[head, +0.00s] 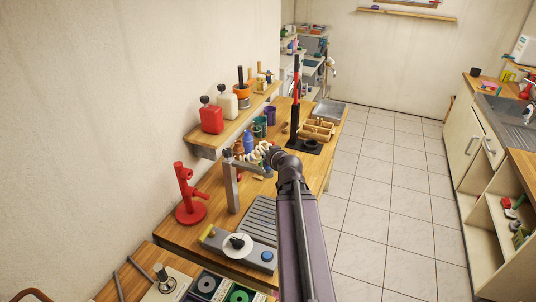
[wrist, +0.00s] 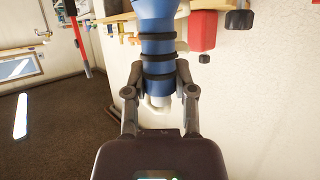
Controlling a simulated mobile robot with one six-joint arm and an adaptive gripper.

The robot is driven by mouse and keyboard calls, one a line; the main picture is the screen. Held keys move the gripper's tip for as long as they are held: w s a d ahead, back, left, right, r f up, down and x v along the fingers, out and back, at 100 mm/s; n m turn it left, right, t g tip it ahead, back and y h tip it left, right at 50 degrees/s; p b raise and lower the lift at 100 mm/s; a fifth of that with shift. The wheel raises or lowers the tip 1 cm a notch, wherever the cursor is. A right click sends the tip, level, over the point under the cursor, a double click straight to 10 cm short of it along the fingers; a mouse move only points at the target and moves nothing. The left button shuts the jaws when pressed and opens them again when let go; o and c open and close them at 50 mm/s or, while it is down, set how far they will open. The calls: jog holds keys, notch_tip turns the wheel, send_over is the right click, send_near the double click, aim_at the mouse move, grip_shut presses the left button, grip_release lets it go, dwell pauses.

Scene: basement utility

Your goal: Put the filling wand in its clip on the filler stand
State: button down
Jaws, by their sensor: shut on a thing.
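The filling wand (wrist: 156,45) has a blue body with black rings and runs out of the top of the wrist view. My gripper (wrist: 160,78) is shut on it, one finger on each side. A cream hose piece (wrist: 159,106) shows at its near end, between the fingers. In the head view the filler stand (head: 232,188) is a grey post on a base with a dial and a blue button. A cream coiled hose (head: 254,152) runs from the post top towards my gripper (head: 266,158). My arm hides much of the wand there. I cannot make out the clip.
A red stand (head: 188,195) is close left of the filler stand. A wall shelf (head: 205,140) with red (head: 211,118) and white bottles overhangs the bench. A black column with a red handle (head: 295,100) and a wooden organizer (head: 317,130) stand behind. The tiled floor at right is clear.

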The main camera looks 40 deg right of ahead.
jog(key=shift+f+b, duration=0.6)
jog(key=shift+f, duration=0.1)
jog(key=shift+c, duration=1.8)
grip_release()
jog(key=shift+r, duration=0.1)
jog(key=shift+r, duration=0.1)
notch_tip(320, 180, up, 11)
jog(key=p, duration=1.1)
jog(key=shift+w+d+f+b, duration=0.2)
jog(key=shift+d+f+b, duration=0.3)
jog(key=shift+f, duration=0.2)
jog(key=w+d+f+b, duration=0.3)
jog(key=d+f+b, duration=0.4)
jog(key=d, duration=0.1)
jog(key=w+d+f+b, duration=0.4)
jog(key=d+f+b, duration=0.3)
jog(key=d, duration=0.2)
jog(key=shift+d, duration=0.2)
jog(key=shift+r, duration=0.1)
